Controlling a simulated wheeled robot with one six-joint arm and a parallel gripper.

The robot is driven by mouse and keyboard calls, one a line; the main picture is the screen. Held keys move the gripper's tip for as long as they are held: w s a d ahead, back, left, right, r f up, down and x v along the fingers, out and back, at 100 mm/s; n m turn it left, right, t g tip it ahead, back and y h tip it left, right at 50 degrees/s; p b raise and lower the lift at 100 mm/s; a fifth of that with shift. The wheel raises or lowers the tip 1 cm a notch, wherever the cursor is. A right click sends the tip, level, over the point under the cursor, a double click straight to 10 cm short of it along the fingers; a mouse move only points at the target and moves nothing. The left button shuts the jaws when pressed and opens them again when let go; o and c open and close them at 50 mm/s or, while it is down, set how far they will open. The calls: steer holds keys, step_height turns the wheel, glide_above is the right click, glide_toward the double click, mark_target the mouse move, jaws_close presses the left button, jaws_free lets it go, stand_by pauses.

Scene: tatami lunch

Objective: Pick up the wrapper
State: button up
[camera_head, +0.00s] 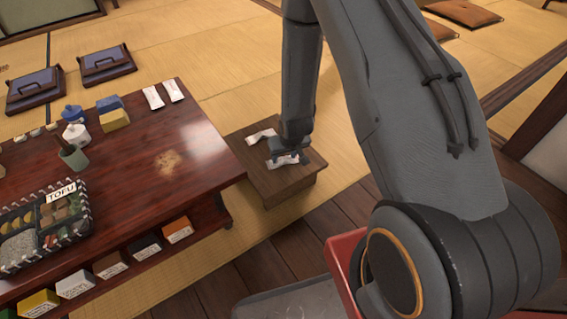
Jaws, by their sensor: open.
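Two small crumpled white wrappers lie on a low brown side table (260,179). The farther wrapper (260,136) lies just left of my arm's end. The nearer wrapper (279,161) has darker reddish marks and is partly covered by my gripper (287,157). My gripper points down over the nearer wrapper, with its jaws open. I cannot tell whether the fingers touch it, as they are small and dark here.
A large glossy red-brown table (195,150) stands left of the side table, with a narrow gap between them.

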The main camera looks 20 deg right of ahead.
steer(key=shift+w+f, duration=0.1)
steer(key=shift+f, duration=0.05)
steer(key=shift+c, duration=0.2)
steer(key=c, duration=1.1)
